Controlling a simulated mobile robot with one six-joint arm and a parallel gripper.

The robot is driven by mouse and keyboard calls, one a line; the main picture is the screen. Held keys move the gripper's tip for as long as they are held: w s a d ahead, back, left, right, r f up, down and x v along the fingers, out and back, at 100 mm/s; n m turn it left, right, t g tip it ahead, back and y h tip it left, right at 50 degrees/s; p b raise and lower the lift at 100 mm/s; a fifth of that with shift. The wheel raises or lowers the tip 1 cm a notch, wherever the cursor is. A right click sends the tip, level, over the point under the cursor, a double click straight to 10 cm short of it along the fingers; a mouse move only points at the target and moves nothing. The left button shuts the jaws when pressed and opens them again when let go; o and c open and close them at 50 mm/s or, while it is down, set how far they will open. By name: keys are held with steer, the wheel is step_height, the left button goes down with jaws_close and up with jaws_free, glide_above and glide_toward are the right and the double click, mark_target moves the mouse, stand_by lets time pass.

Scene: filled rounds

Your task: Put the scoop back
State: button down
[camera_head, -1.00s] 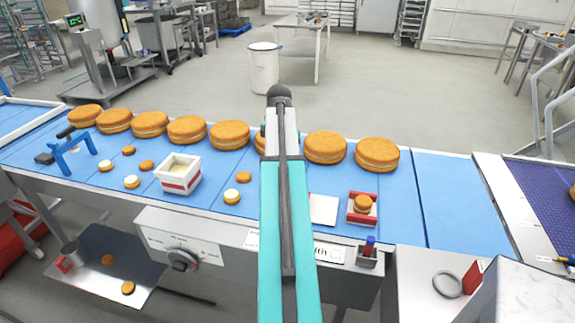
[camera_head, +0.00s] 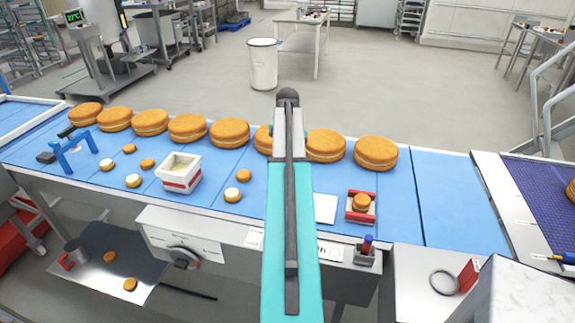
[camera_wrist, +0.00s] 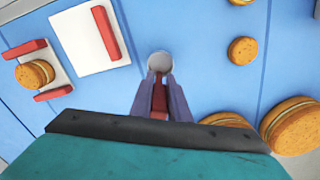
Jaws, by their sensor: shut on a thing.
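My gripper (camera_wrist: 160,85) is shut on the red handle of a scoop. The scoop (camera_wrist: 160,62) shows a round, pale grey cup just beyond the fingertips, over the blue belt. In the head view my arm hides the gripper and the scoop. A white plate with a red bar (camera_wrist: 82,47) lies left of the scoop in the wrist view, apart from it. Part of this plate also shows right of my arm in the head view (camera_head: 325,209). The scoop's height above the belt is unclear.
A white tub (camera_head: 180,180) with a red band stands on the belt among small biscuits. A red-ended holder (camera_head: 361,218) carries a filled biscuit. Large filled rounds (camera_head: 376,153) line the far side. A tray (camera_head: 90,285) below holds a metal cup and biscuits.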

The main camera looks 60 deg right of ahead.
steer(key=shift+f+p, duration=0.3)
steer(key=shift+f, duration=0.65)
steer(key=shift+f, duration=0.1)
steer(key=c, duration=1.7)
jaws_free()
step_height(320, 180, up, 12)
steer(key=p, duration=0.5)
